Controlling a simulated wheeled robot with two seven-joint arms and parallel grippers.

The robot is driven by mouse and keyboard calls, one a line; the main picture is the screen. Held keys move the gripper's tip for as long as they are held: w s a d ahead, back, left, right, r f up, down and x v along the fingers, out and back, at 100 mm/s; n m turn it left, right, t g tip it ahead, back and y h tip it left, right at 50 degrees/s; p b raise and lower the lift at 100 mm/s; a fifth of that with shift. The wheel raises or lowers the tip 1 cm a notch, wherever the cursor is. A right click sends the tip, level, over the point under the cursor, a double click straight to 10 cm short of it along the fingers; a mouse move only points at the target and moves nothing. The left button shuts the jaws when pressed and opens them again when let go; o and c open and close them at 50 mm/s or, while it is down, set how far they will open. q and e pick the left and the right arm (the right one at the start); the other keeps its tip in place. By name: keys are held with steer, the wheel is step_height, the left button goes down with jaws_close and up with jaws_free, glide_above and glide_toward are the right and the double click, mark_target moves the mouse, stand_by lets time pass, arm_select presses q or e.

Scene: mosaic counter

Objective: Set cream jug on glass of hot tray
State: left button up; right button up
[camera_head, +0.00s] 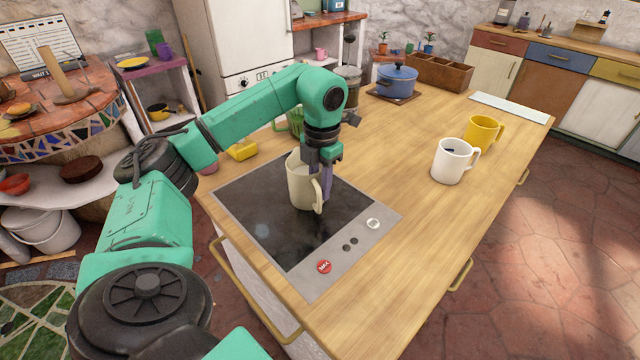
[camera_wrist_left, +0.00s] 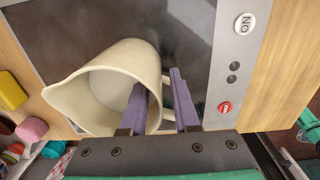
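The cream jug (camera_head: 299,184) is upright over the dark glass of the hot tray (camera_head: 247,225) and seems to stand on it, near the right side of the glass. In the left wrist view the jug (camera_wrist_left: 72,99) shows its open mouth, with the spout to the left. My left gripper (camera_head: 318,184) points down at the jug's handle side. In the wrist view, the left gripper (camera_wrist_left: 158,88) has one finger inside the jug's mouth and one outside by the handle. A gap shows between the fingers, with the rim in it. My right gripper is not in view.
A white mug (camera_head: 449,162) and a yellow mug (camera_head: 482,132) stand on the wooden counter (camera_head: 405,225) to the right. A blue pot (camera_head: 397,82) and a wooden box (camera_head: 440,73) stand at the back. A yellow block (camera_head: 242,150) lies behind the tray. The counter's front right is clear.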

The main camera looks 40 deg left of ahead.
arm_select(q)
steer(key=shift+r, duration=0.45)
step_height(320, 180, up, 5)
steer(key=shift+r+p, duration=0.2)
steer(key=shift+p, duration=0.4)
step_height(320, 180, up, 6)
steer(key=p, duration=0.4)
steer(key=shift+d, duration=0.1)
